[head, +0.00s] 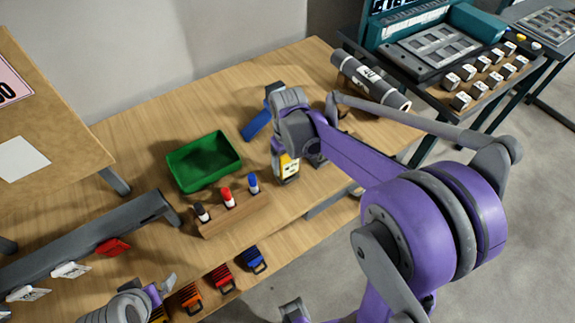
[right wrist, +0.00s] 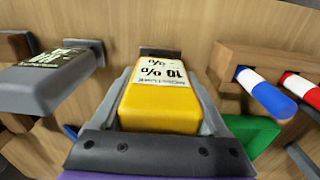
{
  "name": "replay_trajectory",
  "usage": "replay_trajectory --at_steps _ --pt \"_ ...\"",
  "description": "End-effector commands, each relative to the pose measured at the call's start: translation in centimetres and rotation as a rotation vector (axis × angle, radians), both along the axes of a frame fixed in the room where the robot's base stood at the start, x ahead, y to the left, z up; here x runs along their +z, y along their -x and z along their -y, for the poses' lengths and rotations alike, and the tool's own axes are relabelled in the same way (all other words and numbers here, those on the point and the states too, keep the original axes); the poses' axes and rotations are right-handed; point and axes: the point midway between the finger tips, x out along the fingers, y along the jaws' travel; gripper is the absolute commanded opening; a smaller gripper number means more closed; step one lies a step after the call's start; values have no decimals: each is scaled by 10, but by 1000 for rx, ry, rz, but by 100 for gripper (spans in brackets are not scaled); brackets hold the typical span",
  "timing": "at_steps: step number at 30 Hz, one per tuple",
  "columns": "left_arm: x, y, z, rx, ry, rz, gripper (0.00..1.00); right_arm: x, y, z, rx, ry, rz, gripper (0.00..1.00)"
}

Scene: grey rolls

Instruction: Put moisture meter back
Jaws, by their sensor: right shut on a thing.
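The moisture meter appears to be the yellow device with a white label reading 10 %, seen in the right wrist view (right wrist: 160,108). My right gripper (right wrist: 162,95) is shut on it, with a finger along each side. In the head view the yellow and dark device (head: 287,167) is below my right gripper (head: 292,150), over the bench right of the marker block. Whether its lower end touches the bench cannot be told. My left gripper (head: 165,288) is at the bottom left of the head view, partly cut off; its jaw opening is unclear.
A green bin (head: 204,162) and a wooden block (head: 232,214) with black, red and blue markers stand left of the meter. Coloured clips hang along the front edge. A grey roll (head: 370,80) lies at the back right. Bare wood (head: 150,135) lies behind the bin.

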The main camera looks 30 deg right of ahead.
Motion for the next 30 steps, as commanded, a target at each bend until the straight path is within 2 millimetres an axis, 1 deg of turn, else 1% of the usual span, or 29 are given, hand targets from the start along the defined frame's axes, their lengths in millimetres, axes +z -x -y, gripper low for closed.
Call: replay_trajectory --at_steps 1,4,13,14,16,17,23,26,29,30 --pt "-1 0 0 0 0 -1 100 -8 0 0 0 0 0 20" --pt "-2 0 0 0 0 -1 100 -15 0 0 0 0 0 20" --pt "-3 1 0 0 0 -2 100 -16 0 0 0 0 0 20" --pt "-2 1 0 0 0 -1 100 -16 0 0 0 0 0 83" --pt "-2 1 0 0 0 -1 100 -16 0 0 0 0 0 95" --pt "-2 1 0 0 0 -1 100 -16 0 0 0 0 0 100" --pt "-2 1 0 0 0 -1 100 -15 0 0 0 0 0 100" --pt "-1 0 0 0 0 0 100 -12 0 0 0 0 0 100" --pt "1 0 0 0 0 0 100 0 0 0 0 0 0 100" --pt "2 0 0 0 0 1 100 7 0 0 0 0 0 100"
